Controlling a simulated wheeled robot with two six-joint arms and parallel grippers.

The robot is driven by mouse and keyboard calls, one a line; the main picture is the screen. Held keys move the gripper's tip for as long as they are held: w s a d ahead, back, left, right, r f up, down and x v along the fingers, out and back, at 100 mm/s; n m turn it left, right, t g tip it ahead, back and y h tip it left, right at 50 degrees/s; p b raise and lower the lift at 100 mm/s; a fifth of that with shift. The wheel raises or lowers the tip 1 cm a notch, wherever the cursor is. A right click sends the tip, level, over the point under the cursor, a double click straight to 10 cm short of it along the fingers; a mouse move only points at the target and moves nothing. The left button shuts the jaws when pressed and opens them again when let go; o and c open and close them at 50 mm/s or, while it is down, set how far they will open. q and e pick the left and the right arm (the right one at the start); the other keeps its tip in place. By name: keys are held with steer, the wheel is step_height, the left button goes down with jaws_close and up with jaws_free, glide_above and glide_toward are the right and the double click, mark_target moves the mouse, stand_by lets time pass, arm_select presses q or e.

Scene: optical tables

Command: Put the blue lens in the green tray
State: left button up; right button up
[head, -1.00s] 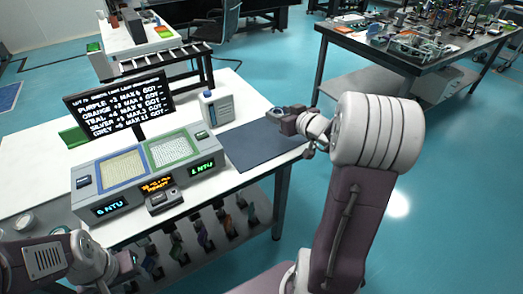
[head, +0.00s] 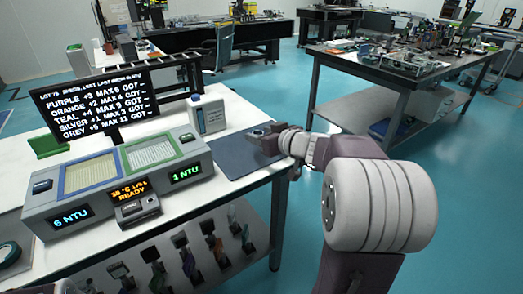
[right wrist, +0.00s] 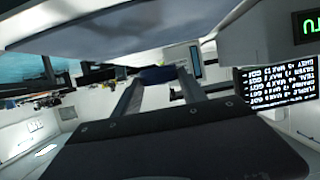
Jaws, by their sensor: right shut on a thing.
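My right gripper (head: 262,138) is over the dark mat at the table's right end, shut on a small dark blue thing, which I take to be the blue lens (right wrist: 158,74). In the right wrist view the thing sits between the far ends of the two fingers; its shape is hard to tell. The green tray (head: 181,158) is the green-framed compartment with a pale mesh floor in the grey bench unit, left of my right gripper. No lens shows in it. Only a sliver of my left gripper (head: 66,286) shows at the bottom edge, jaws unclear.
A blue-framed tray (head: 66,188) is beside the green one. A black text screen (head: 93,103) rises behind. A small green object (head: 48,146) lies at the left.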

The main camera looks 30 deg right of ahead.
steer(key=shift+w+d+f, duration=0.45)
steer(key=shift+w+d, duration=0.05)
steer(key=shift+w, duration=0.15)
steer(key=shift+w+d+f, duration=0.4)
steer(key=shift+w+d, duration=0.1)
steer(key=shift+w, duration=0.1)
step_height(320, 180, down, 3)
steer(key=shift+f+b, duration=0.2)
steer(key=shift+b, duration=0.35)
steer(key=shift+f, duration=0.4)
steer(key=shift+r, duration=0.1)
steer(key=o, duration=1.1)
steer(key=shift+f, duration=0.2)
steer(key=o, duration=0.4)
steer(key=shift+r, duration=0.1)
steer(key=shift+o, duration=0.2)
